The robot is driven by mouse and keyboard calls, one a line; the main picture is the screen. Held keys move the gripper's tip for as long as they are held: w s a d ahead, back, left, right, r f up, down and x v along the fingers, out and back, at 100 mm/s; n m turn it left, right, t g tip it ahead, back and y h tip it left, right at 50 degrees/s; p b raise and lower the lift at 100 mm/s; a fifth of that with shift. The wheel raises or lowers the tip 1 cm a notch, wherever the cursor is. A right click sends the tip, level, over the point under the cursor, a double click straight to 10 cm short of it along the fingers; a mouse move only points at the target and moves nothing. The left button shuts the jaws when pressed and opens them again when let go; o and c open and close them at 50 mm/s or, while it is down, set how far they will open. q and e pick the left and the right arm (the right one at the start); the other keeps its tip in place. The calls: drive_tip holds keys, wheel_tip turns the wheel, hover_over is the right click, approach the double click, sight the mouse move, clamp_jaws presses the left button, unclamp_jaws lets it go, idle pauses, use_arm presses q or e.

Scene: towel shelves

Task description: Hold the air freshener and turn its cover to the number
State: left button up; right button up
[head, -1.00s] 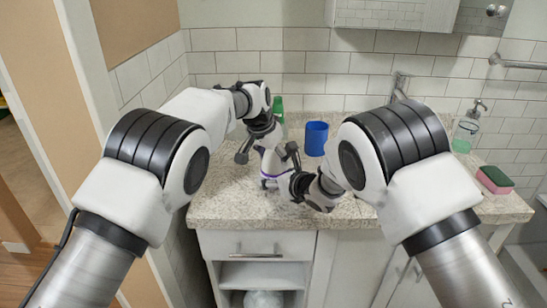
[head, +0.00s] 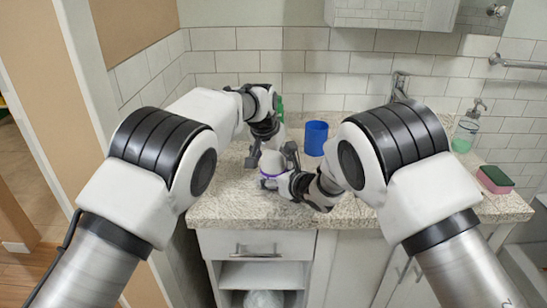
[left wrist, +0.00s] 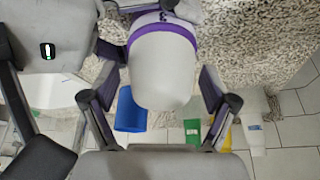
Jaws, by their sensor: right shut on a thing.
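The air freshener (head: 272,163) has a white domed cover and a purple band, and stands out over the near left of the counter. My right gripper (head: 277,172) is shut on the air freshener from the right. My left gripper (head: 262,154) is open close to the cover. In the left wrist view its fingers (left wrist: 158,108) lie either side of the cover, with gaps. The freshener's lower part is hidden.
A blue cup (head: 316,138) stands behind the freshener, with a green item (head: 279,105) partly hidden by my left arm. A soap bottle (head: 466,130) and a sponge (head: 495,180) are at the right. The front of the counter (head: 235,208) is clear.

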use_arm(q)
drive_tip(key=shift+r, duration=0.1)
idle(0.3)
drive_tip(key=m+h, duration=0.1)
drive_tip(key=m, duration=0.2)
drive_tip(key=shift+a+m+g, duration=0.1)
drive_tip(key=shift+m+g, duration=0.2)
drive_tip(key=shift+m, duration=0.1)
drive_tip(key=m+g+h, duration=0.1)
drive_tip(key=m, duration=0.2)
drive_tip(key=shift+w, duration=0.1)
drive_tip(key=shift+r+m, duration=0.3)
drive_tip(key=shift+m, duration=0.4)
drive_tip(key=s+d+v, duration=0.1)
drive_tip(key=v, duration=0.9)
drive_tip(key=s+d+v, duration=0.1)
drive_tip(key=d+v, duration=0.1)
drive_tip(key=v, duration=0.8)
drive_tip(key=shift+s+r+n, duration=0.2)
drive_tip(key=shift+s+n, duration=0.1)
drive_tip(key=shift+s, duration=0.1)
drive_tip(key=shift+d, duration=0.15)
